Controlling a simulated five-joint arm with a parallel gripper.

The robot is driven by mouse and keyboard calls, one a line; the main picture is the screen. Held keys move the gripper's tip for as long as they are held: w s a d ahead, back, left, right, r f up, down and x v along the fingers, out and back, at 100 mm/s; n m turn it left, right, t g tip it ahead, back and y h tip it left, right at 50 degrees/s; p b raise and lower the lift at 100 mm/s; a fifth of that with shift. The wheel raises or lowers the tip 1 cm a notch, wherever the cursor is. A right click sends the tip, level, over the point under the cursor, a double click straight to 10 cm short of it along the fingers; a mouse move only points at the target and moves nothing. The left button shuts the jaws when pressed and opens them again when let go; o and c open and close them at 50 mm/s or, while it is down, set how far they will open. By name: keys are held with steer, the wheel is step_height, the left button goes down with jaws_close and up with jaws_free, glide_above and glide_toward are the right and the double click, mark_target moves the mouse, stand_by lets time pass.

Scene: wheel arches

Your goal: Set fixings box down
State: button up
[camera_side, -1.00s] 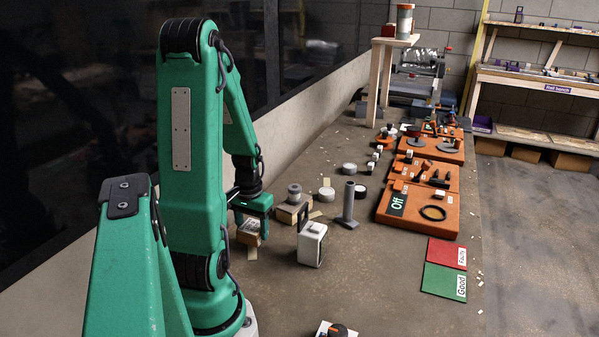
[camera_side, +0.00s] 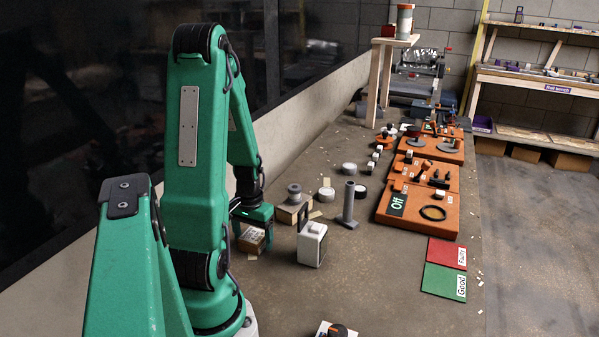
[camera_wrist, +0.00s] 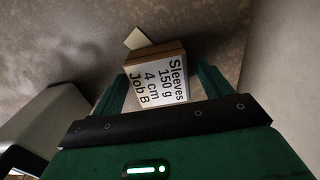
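The fixings box (camera_side: 252,241) is a small brown box between the fingers of my gripper (camera_side: 252,229), low over the near left of the bench. In the wrist view the box (camera_wrist: 158,82) shows a white label reading "Sleeves 150 g 4 cm Job B". My gripper's fingers (camera_wrist: 161,72) stand on either side of it. The left finger is close to or touching the box. A narrow gap seems to show at the right finger. The box looks turned a little between them. I cannot tell whether its underside touches the bench.
Close on the right stand a tan block with a grey spool (camera_side: 293,205), a white box (camera_side: 312,244) and a grey post on a foot (camera_side: 348,206). A pale card (camera_wrist: 137,38) lies beyond the box. Red (camera_side: 447,253) and green (camera_side: 444,281) mats lie farther right. The front bench is mostly clear.

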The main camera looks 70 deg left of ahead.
mark_target(253, 235)
steer(key=shift+r, duration=0.15)
step_height(253, 235, up, 12)
stand_by(1.2)
stand_by(0.5)
steer(key=w+d+r+m+t, duration=0.2)
steer(key=d+r+m, duration=0.1)
steer(key=d, duration=0.5)
steer(key=w+d+r+m+t, duration=0.1)
steer(key=w+d+r+m, duration=0.2)
steer(key=d, duration=0.5)
steer(key=w+d+r+m+t, duration=0.2)
steer(key=d+r, duration=0.3)
steer(key=d, duration=0.3)
steer(key=shift+w+d+r+m+t, duration=0.25)
steer(key=shift+w+r+m+t, duration=0.05)
steer(key=shift+w+m, duration=0.2)
